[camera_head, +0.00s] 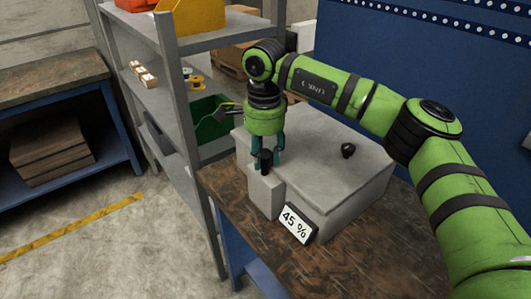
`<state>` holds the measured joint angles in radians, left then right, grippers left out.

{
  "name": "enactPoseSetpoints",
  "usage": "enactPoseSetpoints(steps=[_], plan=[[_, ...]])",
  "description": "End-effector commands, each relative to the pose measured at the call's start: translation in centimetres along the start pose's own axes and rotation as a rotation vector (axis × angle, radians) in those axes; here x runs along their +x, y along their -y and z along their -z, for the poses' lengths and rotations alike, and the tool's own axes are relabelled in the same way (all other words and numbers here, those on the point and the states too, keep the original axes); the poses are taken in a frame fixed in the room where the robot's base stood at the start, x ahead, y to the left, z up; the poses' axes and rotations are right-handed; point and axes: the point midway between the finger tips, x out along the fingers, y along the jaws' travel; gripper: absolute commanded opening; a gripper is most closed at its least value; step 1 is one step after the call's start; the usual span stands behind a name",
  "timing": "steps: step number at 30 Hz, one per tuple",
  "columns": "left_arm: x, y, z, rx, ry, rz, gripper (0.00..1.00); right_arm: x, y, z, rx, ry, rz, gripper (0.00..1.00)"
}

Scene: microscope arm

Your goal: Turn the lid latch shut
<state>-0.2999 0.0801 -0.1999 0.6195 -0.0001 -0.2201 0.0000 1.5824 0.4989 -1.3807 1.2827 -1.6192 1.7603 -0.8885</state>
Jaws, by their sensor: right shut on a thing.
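A grey box with a flat lid (318,143) stands on the brown worktop. A small grey block (265,193) projects at its front left corner, and a dark upright piece that looks like the lid latch (265,161) stands above it. My right gripper (266,160) points down, with its teal fingers shut around this dark piece. The fingers partly hide the latch, so its exact turn angle is unclear. A white sign reading "45 %" (295,225) leans at the front of the box. My left gripper is not in view.
A small black knob (347,150) sits on the lid, right of my gripper. A grey shelf rack (181,100) with a green bin (212,127) stands close on the left. My right arm spans above the box. Bare worktop (365,255) lies in front.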

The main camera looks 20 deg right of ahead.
Motion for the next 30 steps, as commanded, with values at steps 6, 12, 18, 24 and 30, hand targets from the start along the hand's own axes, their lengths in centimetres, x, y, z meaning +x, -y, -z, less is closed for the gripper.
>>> enactPoseSetpoints(steps=[6,12,18,24,30], plan=[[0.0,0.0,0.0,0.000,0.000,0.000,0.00,-0.1,0.0,-0.4,-0.013,0.009,0.003,0.05],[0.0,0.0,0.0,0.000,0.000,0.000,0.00,-0.1,0.0,-0.5,-0.013,0.009,0.002,0.53],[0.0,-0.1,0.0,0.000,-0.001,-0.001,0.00,0.0,0.0,-0.3,-0.009,0.005,0.000,0.61],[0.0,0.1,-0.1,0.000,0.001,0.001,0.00,-0.2,0.0,-0.2,-0.006,0.003,-0.001,0.61],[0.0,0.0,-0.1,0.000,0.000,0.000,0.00,-3.0,0.0,-0.2,-0.006,0.003,0.003,0.61]])
